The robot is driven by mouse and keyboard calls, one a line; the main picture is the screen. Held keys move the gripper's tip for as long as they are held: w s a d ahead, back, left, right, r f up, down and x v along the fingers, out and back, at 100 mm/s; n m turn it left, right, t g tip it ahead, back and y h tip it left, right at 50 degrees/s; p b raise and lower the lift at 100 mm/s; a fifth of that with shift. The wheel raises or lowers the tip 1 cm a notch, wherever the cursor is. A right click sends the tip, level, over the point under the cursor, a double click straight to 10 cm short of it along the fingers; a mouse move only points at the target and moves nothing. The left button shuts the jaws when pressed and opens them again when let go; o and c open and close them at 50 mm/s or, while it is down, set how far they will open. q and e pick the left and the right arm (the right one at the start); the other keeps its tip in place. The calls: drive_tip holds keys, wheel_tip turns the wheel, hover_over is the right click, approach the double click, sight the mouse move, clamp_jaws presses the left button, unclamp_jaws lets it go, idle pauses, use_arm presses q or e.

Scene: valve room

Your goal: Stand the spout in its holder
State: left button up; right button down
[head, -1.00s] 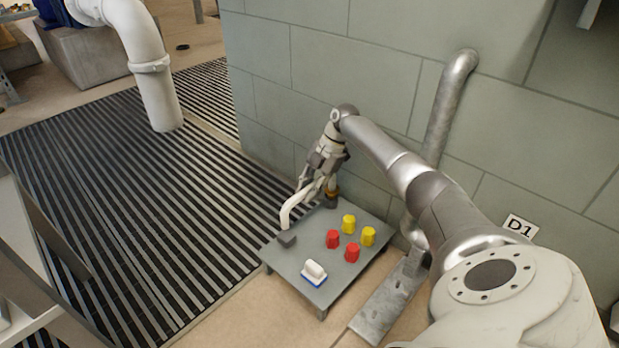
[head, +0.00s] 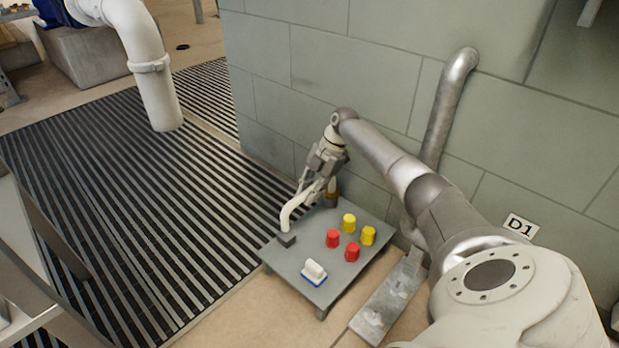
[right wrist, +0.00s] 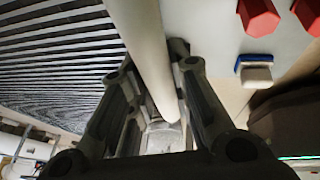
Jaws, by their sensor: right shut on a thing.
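The spout (head: 289,213) is a white curved pipe. In the head view its bent end comes down at a small dark grey block (head: 286,240) on the left corner of a low grey table; I cannot tell whether it touches the block. My right gripper (head: 312,192) is shut on the spout's straighter part, which slants up to the right. In the right wrist view the spout (right wrist: 148,45) runs between the two fingers (right wrist: 155,75). A brass-ringed piece (head: 332,193) stands behind the gripper at the table's back corner, partly hidden. My left gripper is not in view.
The grey table (head: 345,275) also bears two red caps (head: 352,252), two yellow caps (head: 349,223) and a white-and-blue brush-like item (head: 314,273). A block wall (head: 300,90) stands close behind. Floor grating (head: 140,230) lies left, and a metal pipe (head: 450,105) runs up the wall.

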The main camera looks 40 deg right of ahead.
drive_tip(key=shift+f, duration=0.35)
idle(0.5)
drive_tip(key=c, duration=1.3)
unclamp_jaws()
drive_tip(key=shift+o, duration=0.2)
drive_tip(key=v, duration=0.7)
drive_tip(key=shift+d+r, duration=0.2)
drive_tip(key=shift+r, duration=0.05)
drive_tip(key=shift+f, duration=0.1)
